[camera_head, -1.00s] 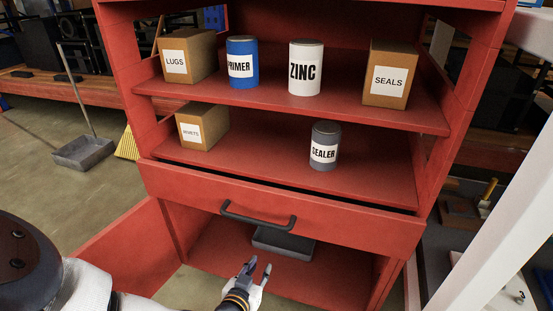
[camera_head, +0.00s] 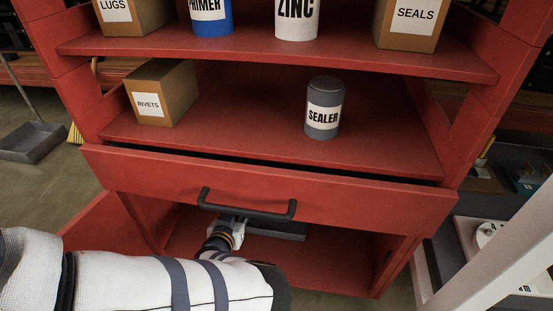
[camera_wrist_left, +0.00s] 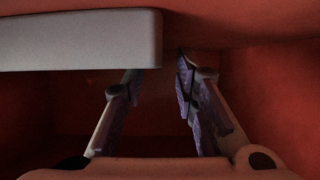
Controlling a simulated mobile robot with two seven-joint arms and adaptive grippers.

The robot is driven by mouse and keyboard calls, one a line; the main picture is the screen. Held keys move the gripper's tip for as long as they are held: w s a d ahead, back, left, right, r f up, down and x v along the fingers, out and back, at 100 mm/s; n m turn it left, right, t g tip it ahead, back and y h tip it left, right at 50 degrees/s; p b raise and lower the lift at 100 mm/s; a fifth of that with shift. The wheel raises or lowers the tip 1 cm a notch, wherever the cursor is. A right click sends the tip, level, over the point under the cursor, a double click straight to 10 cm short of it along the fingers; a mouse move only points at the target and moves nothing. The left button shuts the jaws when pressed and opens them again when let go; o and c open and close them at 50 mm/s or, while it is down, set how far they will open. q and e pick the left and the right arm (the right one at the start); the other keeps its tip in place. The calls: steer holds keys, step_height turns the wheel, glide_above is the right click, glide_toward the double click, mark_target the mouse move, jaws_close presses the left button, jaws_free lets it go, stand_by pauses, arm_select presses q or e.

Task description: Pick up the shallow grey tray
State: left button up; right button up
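The shallow grey tray (camera_head: 278,231) lies in the open lower compartment of the red cabinet, partly hidden behind the drawer handle and my gripper. In the left wrist view the tray (camera_wrist_left: 80,42) is a pale grey slab at the upper left, its right end close to the fingertips. My left gripper (camera_head: 236,220) has reached into the compartment at the tray's left side. In the wrist view the gripper (camera_wrist_left: 158,75) has its two fingers apart with nothing between them. The tray's lower edge meets the left fingertip in the picture; whether they touch I cannot tell. My right gripper is out of view.
The red drawer (camera_head: 270,192) with its black handle (camera_head: 246,208) is just above my gripper. A red door (camera_head: 92,220) stands open at the left. Above are a SEALER can (camera_head: 323,108) and a RIVETS box (camera_head: 160,93). A pale post (camera_head: 500,245) stands at the right.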

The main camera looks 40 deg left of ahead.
arm_select(q)
steer(key=b+x, duration=0.1)
steer(key=x, duration=0.2)
steer(key=shift+f, duration=0.1)
steer(key=shift+s, duration=0.1)
steer(key=shift+c, duration=0.6)
jaws_close()
